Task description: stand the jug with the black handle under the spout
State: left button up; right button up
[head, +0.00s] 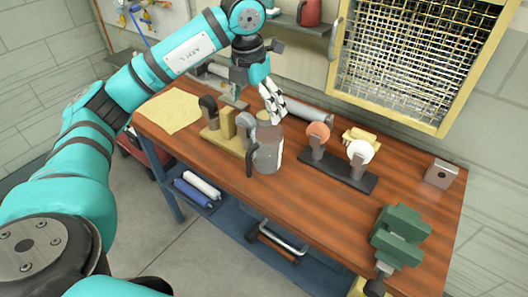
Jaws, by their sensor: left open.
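A grey cylindrical jug (268,151) with a black handle on its left side stands upright on the wooden bench. My left gripper (276,114) is open, with its pale fingers just above and behind the jug's rim. I cannot tell whether they touch it. No spout is clearly recognizable. A grey pipe-like cylinder (307,109) lies behind the jug, and a dark upright piece (208,106) stands on a yellow board to the left. My right gripper is out of view.
The yellow board (223,141) is close at the jug's left. A black stand (340,172) with an orange and a white disc is to the right. A green vise (399,238) sits at the right front. The bench top (310,201) is clear before the stand. A red pitcher (308,12) is on the shelf.

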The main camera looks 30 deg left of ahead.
pick_arm(q)
jog(key=p, duration=0.1)
send_near(262, 138)
jog(key=s+d, duration=0.3)
jog(key=s, duration=0.1)
jog(key=f+p, duration=0.1)
jog(key=f, duration=0.2)
jog(key=w+f+p, duration=0.1)
jog(key=f, duration=0.1)
jog(key=shift+a+f+p, duration=0.1)
jog(key=shift+f+p, duration=0.1)
jog(key=shift+p, duration=0.15)
jog(key=shift+c, duration=0.3)
jog(key=c, duration=1.5)
jog(key=shift+c, duration=0.5)
jog(key=shift+r, duration=0.2)
